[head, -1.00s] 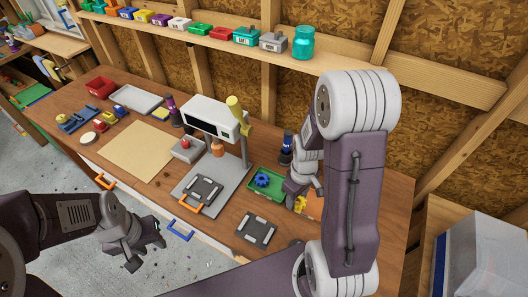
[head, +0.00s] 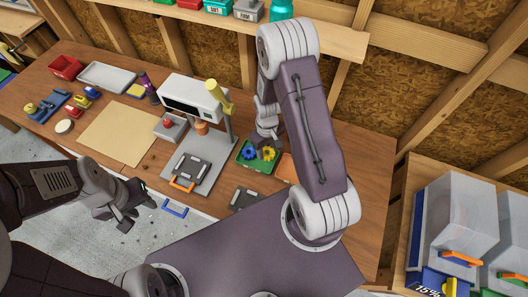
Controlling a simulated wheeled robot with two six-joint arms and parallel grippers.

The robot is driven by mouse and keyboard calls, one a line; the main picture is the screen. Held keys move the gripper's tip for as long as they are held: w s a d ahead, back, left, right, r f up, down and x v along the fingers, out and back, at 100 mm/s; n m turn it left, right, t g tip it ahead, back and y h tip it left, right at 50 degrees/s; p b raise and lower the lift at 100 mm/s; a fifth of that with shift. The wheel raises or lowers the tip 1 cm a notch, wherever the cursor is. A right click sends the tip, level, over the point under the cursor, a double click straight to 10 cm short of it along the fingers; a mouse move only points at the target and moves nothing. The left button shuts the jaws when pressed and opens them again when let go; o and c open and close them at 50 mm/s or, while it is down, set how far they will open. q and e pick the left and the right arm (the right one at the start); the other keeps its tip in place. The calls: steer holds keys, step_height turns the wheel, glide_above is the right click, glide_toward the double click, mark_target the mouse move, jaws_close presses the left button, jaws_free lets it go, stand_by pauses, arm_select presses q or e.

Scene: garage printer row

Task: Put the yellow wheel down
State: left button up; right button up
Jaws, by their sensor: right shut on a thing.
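The yellow wheel (head: 268,153) is at the right side of the green tray (head: 243,165), beside a blue wheel (head: 249,154). My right gripper (head: 267,144) is above the tray and shut on the yellow wheel, whose upper part it partly hides. I cannot tell whether the wheel touches the tray floor. My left gripper (head: 137,214) is open and empty, out in front of the bench's front edge, over the floor.
A white printer (head: 193,97) with a yellow-topped post stands left of the tray. A dark grey plate (head: 246,199) lies in front of the tray, and an orange sheet (head: 287,168) lies to its right. A tan mat (head: 120,133) covers the bench further left.

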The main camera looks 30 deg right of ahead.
mark_target(265, 155)
steer(key=shift+a+f, duration=0.1)
steer(key=shift+a, duration=0.25)
steer(key=shift+s+f, duration=0.1)
steer(key=shift+f, duration=0.3)
steer(key=f, duration=0.1)
steer(key=f+p, duration=0.1)
steer(key=shift+w+d+f, duration=0.15)
steer(key=shift+w+f, duration=0.05)
steer(key=shift+f, duration=0.2)
steer(key=shift+w+f, duration=0.15)
steer(key=shift+f, duration=0.2)
steer(key=shift+s+f, duration=0.15)
steer(key=shift+s, duration=0.05)
steer(key=o, duration=1)
arm_select(q)
steer(key=shift+s+r, duration=0.2)
steer(key=shift+r, duration=0.3)
arm_select(e)
steer(key=shift+w, duration=0.15)
